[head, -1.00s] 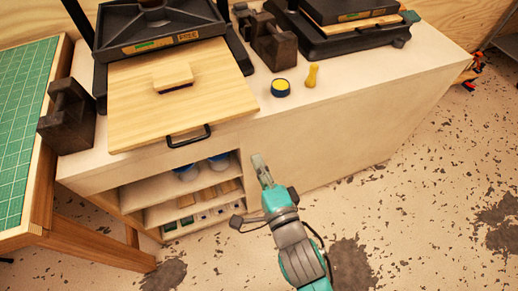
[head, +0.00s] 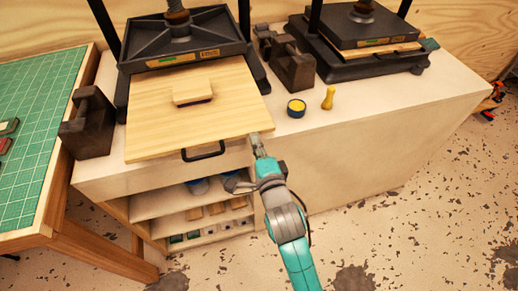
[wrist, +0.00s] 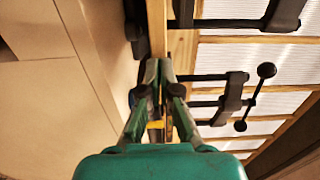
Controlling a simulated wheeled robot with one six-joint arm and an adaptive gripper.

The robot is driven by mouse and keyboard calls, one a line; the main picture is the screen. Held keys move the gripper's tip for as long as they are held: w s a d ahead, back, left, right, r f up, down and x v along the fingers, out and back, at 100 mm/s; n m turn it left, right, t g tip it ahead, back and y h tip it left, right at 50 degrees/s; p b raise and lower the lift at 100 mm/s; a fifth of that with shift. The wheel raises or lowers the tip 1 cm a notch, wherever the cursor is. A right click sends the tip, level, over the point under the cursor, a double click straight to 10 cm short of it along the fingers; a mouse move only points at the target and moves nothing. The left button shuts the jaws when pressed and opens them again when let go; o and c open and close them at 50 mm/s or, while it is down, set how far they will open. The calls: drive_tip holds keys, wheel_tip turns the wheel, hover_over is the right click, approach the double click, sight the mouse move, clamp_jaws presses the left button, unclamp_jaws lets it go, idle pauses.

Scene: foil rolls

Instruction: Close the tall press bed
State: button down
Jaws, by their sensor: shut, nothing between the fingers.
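The tall press (head: 182,42) stands at the back left of the bench, with a black plate on a screw. Its light wooden bed (head: 230,105) is slid out towards me and overhangs the bench front. A small wooden block (head: 192,90) lies on the bed. A black handle (head: 203,151) sits on the bed's front edge. My gripper (head: 257,143) is shut and empty, at the bed's front right corner; I cannot tell whether it touches. In the wrist view, the closed fingers (wrist: 158,68) are close to a wooden edge (wrist: 156,25).
A second, lower press (head: 365,35) stands at the right with its bed in. A blue-yellow tin (head: 296,108) and a yellow-handled tool (head: 328,98) lie on the bench. Dark iron weights (head: 88,125) stand beside the tall press. A green cutting mat (head: 40,130) covers the left table.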

sight(236, 87)
drive_tip(key=shift+w, duration=0.15)
drive_tip(key=x, duration=2.2)
drive_tip(key=shift+w+a+f, duration=0.1)
drive_tip(key=shift+w, duration=0.25)
